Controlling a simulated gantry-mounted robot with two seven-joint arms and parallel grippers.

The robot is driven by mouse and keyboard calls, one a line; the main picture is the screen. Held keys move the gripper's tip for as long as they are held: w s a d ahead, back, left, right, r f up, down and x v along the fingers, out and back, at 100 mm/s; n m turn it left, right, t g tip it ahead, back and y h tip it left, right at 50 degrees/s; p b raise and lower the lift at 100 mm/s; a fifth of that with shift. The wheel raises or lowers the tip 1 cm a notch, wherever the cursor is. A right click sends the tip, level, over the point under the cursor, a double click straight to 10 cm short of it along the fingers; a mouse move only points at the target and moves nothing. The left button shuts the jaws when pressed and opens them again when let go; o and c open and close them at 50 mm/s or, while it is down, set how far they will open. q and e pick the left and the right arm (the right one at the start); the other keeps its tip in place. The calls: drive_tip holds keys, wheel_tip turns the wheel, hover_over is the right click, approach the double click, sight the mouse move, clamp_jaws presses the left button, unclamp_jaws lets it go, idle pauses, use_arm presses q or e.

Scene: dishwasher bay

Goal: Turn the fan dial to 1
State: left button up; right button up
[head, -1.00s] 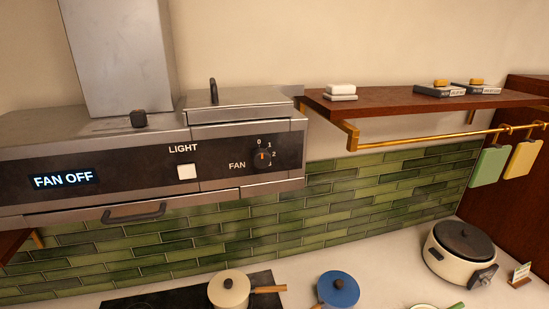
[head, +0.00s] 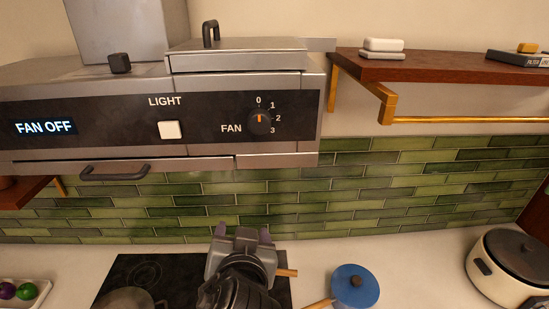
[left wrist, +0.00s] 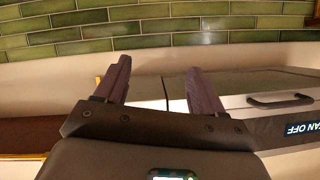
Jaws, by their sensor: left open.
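The round black fan dial (head: 260,120) is on the right part of the hood's dark front panel. Its orange mark points up to 0, with 1, 2 and 3 down its right side. The display (head: 44,127) reads FAN OFF. My left gripper (head: 243,233) is below and in front of the hood, well below the dial and apart from it. Its jaws point up, open and empty. The left wrist view shows both fingers (left wrist: 156,85) spread apart, with the display upside down at the right edge; the dial does not show there. My right gripper is not in view.
A white light button (head: 169,130) is left of the dial. A handle (head: 114,172) sticks out below the panel. A wooden shelf (head: 440,70) with a brass rail (head: 460,119) is to the right.

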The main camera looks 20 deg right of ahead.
use_arm(q)
wheel_tip(320, 180, up, 8)
drive_tip(key=s+d+m+t, duration=0.1)
drive_tip(key=d+t, duration=0.1)
drive_tip(key=d, duration=0.1)
drive_tip(key=m+t+h, duration=0.1)
drive_tip(key=t+h, duration=0.1)
drive_tip(key=t, duration=0.1)
approach(261, 124)
drive_tip(key=p+x, duration=0.3)
drive_tip(key=x, duration=0.4)
drive_tip(key=shift+w+d+r, duration=0.1)
drive_tip(key=shift+w+r, duration=0.1)
drive_tip(key=shift+w, duration=0.1)
drive_tip(key=shift+w+d+f, duration=0.1)
drive_tip(key=shift+w+d, duration=0.1)
drive_tip(key=shift+w, duration=0.4)
